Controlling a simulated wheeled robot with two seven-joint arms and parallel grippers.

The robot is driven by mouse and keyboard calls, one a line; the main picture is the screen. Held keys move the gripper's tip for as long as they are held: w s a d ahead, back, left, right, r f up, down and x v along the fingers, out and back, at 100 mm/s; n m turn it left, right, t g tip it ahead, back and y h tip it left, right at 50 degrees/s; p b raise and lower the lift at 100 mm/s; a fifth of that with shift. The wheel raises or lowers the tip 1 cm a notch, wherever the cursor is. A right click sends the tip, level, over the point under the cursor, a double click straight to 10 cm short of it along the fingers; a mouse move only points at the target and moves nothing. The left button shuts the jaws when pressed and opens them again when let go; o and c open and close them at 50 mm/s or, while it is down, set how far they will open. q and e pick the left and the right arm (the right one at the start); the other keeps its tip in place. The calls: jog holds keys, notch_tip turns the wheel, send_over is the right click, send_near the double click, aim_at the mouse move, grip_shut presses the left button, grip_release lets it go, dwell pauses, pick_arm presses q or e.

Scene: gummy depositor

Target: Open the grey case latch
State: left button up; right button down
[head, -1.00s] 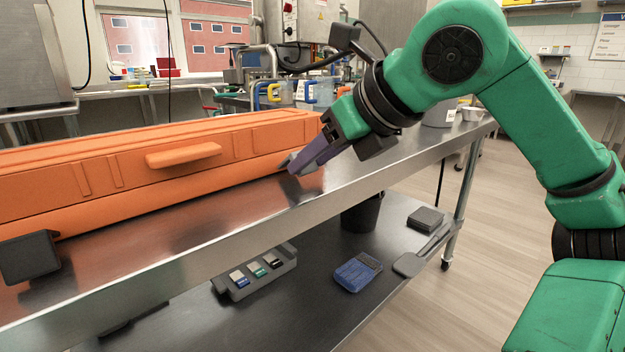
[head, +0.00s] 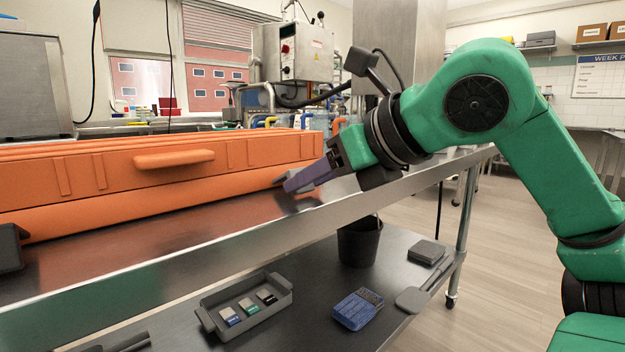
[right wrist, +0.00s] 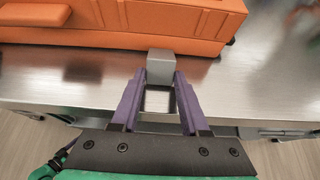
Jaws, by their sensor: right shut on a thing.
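A long orange case (head: 230,152) with a raised handle lies on the steel table; its right part also shows in the right wrist view (right wrist: 200,22). A grey latch (head: 281,178) sits low on the case front near its right end. In the right wrist view the latch (right wrist: 160,66) is a grey block between my fingertips. My right gripper (head: 290,185), with purple fingers, is shut on this latch, its fingers (right wrist: 160,82) on either side. A second, darker grey latch (head: 9,248) sticks out at the far left, cut by the picture's edge. My left gripper is not in view.
The steel tabletop (head: 150,240) is clear in front of the case. The lower shelf holds a grey tray (head: 205,318) of small items, a blue item (head: 357,308), a black bucket (head: 358,245) and a dark grey block (head: 427,252). Open floor lies to the right.

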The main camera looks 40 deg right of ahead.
jog(key=shift+c, duration=2)
grip_release()
jog(key=shift+s, duration=0.1)
pick_arm(q)
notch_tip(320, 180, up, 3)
jog(key=p, duration=0.2)
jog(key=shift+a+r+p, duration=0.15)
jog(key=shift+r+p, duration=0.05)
jog(key=shift+p, duration=0.15)
pick_arm(e)
jog(key=v, duration=1.4)
jog(key=shift+s+r, duration=0.15)
jog(key=shift+s, duration=0.1)
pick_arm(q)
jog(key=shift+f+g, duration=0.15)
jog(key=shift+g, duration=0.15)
